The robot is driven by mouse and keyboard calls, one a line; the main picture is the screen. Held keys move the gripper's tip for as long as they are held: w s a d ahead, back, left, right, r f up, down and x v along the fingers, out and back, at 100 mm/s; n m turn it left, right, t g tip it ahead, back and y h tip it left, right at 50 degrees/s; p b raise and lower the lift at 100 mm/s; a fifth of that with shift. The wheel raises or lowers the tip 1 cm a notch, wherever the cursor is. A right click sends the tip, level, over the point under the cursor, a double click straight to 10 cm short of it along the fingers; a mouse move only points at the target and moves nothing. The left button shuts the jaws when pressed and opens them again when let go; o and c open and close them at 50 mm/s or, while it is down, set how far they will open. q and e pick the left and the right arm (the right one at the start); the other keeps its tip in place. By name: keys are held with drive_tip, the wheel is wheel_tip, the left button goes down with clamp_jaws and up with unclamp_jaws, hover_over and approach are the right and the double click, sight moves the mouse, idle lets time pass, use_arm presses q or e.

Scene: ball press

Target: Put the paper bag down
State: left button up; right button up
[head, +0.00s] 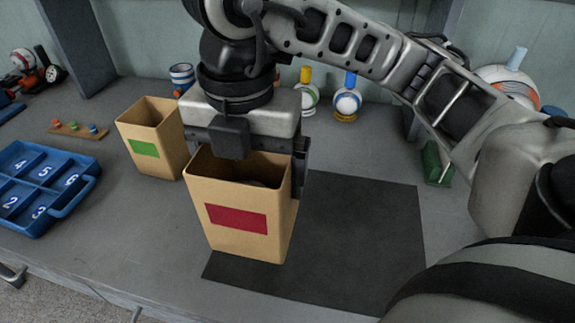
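A tan paper bag with a red label (240,245) stands upright and open-topped at the left part of the dark mat (370,235). My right gripper (250,165) reaches down over its mouth. One dark finger lies along the bag's right wall; the other finger is hidden. The gripper appears shut on this bag. I cannot tell whether the bag's base touches the mat or hangs just above it. Something greyish shows faintly inside the bag. A second tan paper bag with a green label (160,165) stands behind and to the left. My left gripper is not in view.
A blue numbered tray (88,170) lies at the left. Behind it is a small wooden strip with coloured pegs (78,129). Colourful round objects (347,103) stand along the back wall. A green block (436,163) is at the right. The mat's right part is clear.

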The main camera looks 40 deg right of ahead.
sight(265, 160)
drive_tip(key=d, duration=0.1)
drive_tip(key=w+d+f, duration=0.2)
drive_tip(key=shift+w+d+f, duration=0.1)
drive_tip(key=shift+w+d, duration=0.15)
drive_tip(key=shift+d, duration=0.1)
drive_tip(key=d+f, duration=0.1)
drive_tip(key=w+d+f+b, duration=0.1)
drive_tip(key=f, duration=0.1)
drive_tip(key=w+f, duration=0.1)
drive_tip(key=shift+w+d+f+b, duration=0.1)
drive_tip(key=shift+d+f+b, duration=0.05)
drive_tip(key=shift+d+b, duration=0.25)
drive_tip(key=shift+w+d+f, duration=0.3)
drive_tip(key=shift+d+f, duration=0.05)
drive_tip(key=shift+f, duration=0.05)
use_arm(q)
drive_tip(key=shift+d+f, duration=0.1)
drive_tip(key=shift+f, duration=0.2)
use_arm(e)
drive_tip(key=f, duration=0.3)
drive_tip(key=shift+w+d+f, duration=0.2)
drive_tip(key=shift+d+f, duration=0.05)
drive_tip(key=shift+f, duration=0.15)
